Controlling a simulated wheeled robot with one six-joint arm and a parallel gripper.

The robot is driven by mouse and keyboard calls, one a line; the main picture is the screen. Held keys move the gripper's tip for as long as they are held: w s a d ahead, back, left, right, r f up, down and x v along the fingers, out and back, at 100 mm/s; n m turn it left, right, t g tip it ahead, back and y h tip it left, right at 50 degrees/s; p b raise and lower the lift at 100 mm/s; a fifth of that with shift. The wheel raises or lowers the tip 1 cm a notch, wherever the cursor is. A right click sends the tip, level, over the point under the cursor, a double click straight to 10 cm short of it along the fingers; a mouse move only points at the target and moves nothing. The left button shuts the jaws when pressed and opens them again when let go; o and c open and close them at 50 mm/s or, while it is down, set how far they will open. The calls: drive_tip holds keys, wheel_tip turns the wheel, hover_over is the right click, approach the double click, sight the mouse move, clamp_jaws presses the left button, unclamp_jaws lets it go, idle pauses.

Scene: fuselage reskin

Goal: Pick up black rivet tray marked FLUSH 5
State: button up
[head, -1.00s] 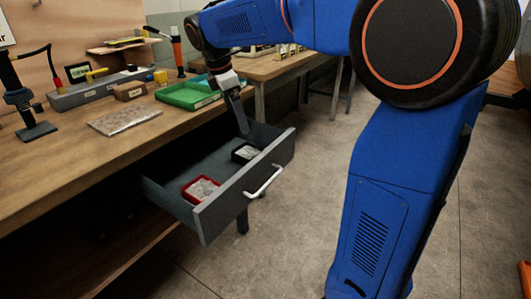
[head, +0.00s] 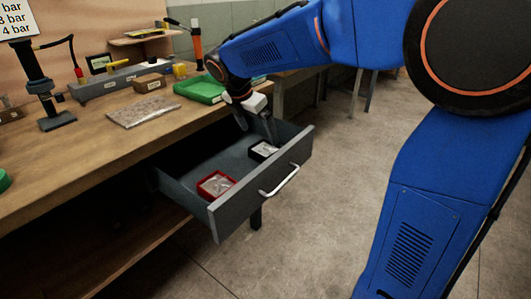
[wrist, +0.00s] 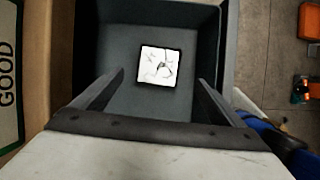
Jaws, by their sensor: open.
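The black rivet tray (head: 263,150) lies in the open grey drawer (head: 240,206), toward the drawer's far end. In the wrist view the tray (wrist: 158,66) shows as a dark square rim around a bright, washed-out inside, and I cannot read a marking on it. My gripper (head: 256,128) is over the drawer above the black tray. In the wrist view my gripper (wrist: 158,82) is open, with one finger on each side of the tray's line and nothing between them. The tray appears beyond the fingertips, apart from them.
A red tray (head: 215,185) lies in the nearer part of the drawer. The drawer's front and handle (head: 280,181) stick out from the wooden workbench (head: 110,150). A green bin (head: 205,90) sits on the bench close to my wrist.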

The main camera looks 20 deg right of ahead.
sight(265, 147)
drive_tip(key=x, duration=0.9)
drive_tip(key=shift+w+d+f, duration=0.15)
drive_tip(key=shift+w+f, duration=0.05)
drive_tip(key=shift+f, duration=0.15)
drive_tip(key=shift+c, duration=0.7)
drive_tip(key=c, duration=1.2)
